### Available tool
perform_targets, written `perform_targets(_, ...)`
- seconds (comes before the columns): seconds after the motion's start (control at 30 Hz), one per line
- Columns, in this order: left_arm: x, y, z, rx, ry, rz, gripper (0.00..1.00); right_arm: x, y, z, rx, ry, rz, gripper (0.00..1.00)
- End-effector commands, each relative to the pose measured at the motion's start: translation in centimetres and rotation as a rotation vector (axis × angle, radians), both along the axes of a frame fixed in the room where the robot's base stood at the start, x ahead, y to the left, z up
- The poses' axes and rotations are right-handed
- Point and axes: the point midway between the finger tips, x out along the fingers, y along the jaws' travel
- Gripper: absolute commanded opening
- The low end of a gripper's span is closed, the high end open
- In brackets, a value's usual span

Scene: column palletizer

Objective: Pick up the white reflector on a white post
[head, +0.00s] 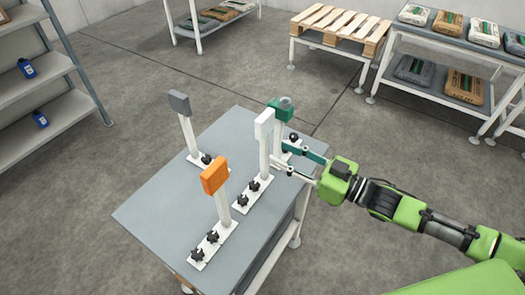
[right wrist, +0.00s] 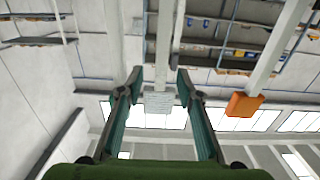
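The white reflector (head: 264,123) stands upright on a white post (head: 263,160) on the table, its base plate (head: 242,205) carrying black knobs. My right gripper (head: 281,153) reaches in from the right, level with the post below the reflector. In the right wrist view my right gripper (right wrist: 158,72) is open. The white reflector (right wrist: 158,102) and its post appear in the gap between the fingers, with space visible on both sides. I cannot tell how deep the post sits between the fingertips. My left gripper is not in view.
Shelves (head: 35,90) are at left, and a wooden pallet (head: 340,24) is at the back.

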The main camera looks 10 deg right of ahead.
Motion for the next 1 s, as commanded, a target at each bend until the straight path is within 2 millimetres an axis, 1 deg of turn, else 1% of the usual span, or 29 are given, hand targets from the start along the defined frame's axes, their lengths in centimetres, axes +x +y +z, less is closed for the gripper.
perform_targets(0.27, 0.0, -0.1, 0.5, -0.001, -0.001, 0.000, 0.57, 1.2, 1.3, 0.2, 0.000, -0.001, 0.001, 0.33)
perform_targets(0.43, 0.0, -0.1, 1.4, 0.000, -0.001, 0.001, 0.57, 2.9, 3.2, 0.5, 0.001, -0.003, 0.002, 0.33)
perform_targets(0.57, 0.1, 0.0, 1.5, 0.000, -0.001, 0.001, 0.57, 3.9, 4.2, 0.2, -0.001, -0.001, 0.000, 0.33)
perform_targets(0.67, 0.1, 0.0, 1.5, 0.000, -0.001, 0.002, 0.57, 4.2, 4.5, 0.1, -0.001, 0.000, 0.000, 0.33)
perform_targets(0.87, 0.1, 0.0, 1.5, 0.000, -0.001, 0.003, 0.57, 4.1, 4.4, 0.0, -0.001, 0.000, 0.000, 0.33)
perform_targets(0.9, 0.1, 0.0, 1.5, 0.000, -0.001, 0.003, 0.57, 4.1, 4.4, 0.0, -0.001, 0.000, 0.001, 0.23)
perform_targets(1.0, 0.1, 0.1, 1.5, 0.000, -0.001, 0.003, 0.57, 4.1, 4.4, 0.0, -0.001, 0.000, 0.000, 0.00)
